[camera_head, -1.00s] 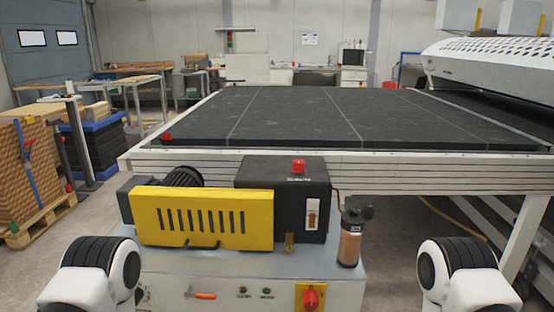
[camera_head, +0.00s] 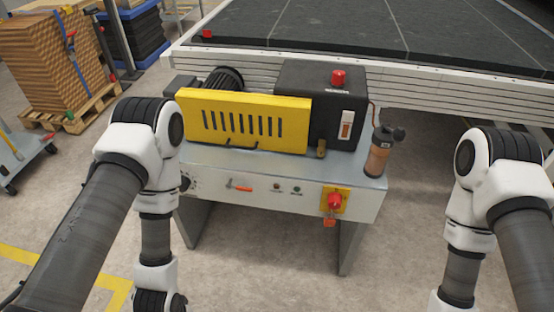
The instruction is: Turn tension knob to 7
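A red knob (camera_head: 338,77) stands on top of a black box (camera_head: 310,105), with a small white label in front of it that is too small to read. Another red knob (camera_head: 335,200) sits on a yellow plate on the front panel of the grey machine stand (camera_head: 270,165). A small dark knob (camera_head: 185,183) is at the panel's left end. No numbers show on any of them, and I cannot tell by marking which is the tension knob. My arms hang on both sides of the stand.
A yellow slotted guard (camera_head: 245,122) and a black motor (camera_head: 222,78) sit beside the black box. A canister (camera_head: 379,155) stands at the right corner. Behind is a wide dark conveyor table (camera_head: 350,28). A pallet of stacked boards (camera_head: 50,65) stands at left.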

